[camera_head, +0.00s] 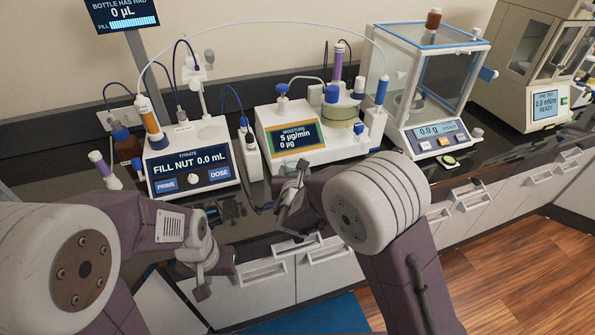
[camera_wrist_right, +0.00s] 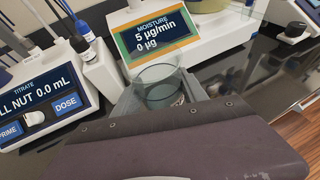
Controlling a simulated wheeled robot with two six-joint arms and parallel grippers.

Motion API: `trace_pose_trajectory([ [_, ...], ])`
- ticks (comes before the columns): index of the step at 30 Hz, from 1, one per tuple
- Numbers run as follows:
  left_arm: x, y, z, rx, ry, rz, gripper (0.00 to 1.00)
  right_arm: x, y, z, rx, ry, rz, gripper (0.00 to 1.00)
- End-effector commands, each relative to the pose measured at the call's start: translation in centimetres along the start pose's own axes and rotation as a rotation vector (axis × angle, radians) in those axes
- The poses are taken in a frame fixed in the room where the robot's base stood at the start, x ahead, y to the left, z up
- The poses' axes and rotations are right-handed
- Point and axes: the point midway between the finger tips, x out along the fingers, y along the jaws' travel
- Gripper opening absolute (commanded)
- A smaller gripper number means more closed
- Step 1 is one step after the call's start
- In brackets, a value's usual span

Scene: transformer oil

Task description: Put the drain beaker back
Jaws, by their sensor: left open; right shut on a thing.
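A clear glass drain beaker (camera_wrist_right: 160,76) stands out in the right wrist view, upright between the fingers of my right gripper (camera_wrist_right: 160,96). That gripper is shut on it, in front of the moisture titrator (camera_wrist_right: 165,32). In the head view my right gripper (camera_head: 288,192) is over the dark counter edge, and the beaker is hard to make out there. My left gripper (camera_head: 212,262) is open, low in front of the drawers, and appears empty.
The titrate unit (camera_head: 190,155) is at left and the moisture titrator (camera_head: 310,135) behind my right gripper. A glass-walled balance (camera_head: 425,90) stands to the right, with another instrument (camera_head: 535,65) beyond. Dark counter (camera_head: 480,170) shows between the balance and the drawers. A brown bottle (camera_head: 125,145) is at left.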

Motion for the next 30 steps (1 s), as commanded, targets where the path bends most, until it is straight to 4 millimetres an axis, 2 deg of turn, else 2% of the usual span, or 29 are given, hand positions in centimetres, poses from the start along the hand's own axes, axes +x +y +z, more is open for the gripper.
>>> trace_pose_trajectory([
  [7,1.2,0.0,0.1,0.000,0.000,0.000,0.48,0.1,0.0,-0.4,0.001,-0.002,0.000,0.08],
  [21,6.8,-0.1,0.7,0.000,0.000,0.000,0.48,2.1,-0.1,-5.1,0.001,-0.001,-0.001,0.08],
  [30,10.0,-0.2,1.0,0.000,0.000,0.000,0.48,3.1,0.0,-7.3,0.001,-0.002,-0.001,0.08],
])
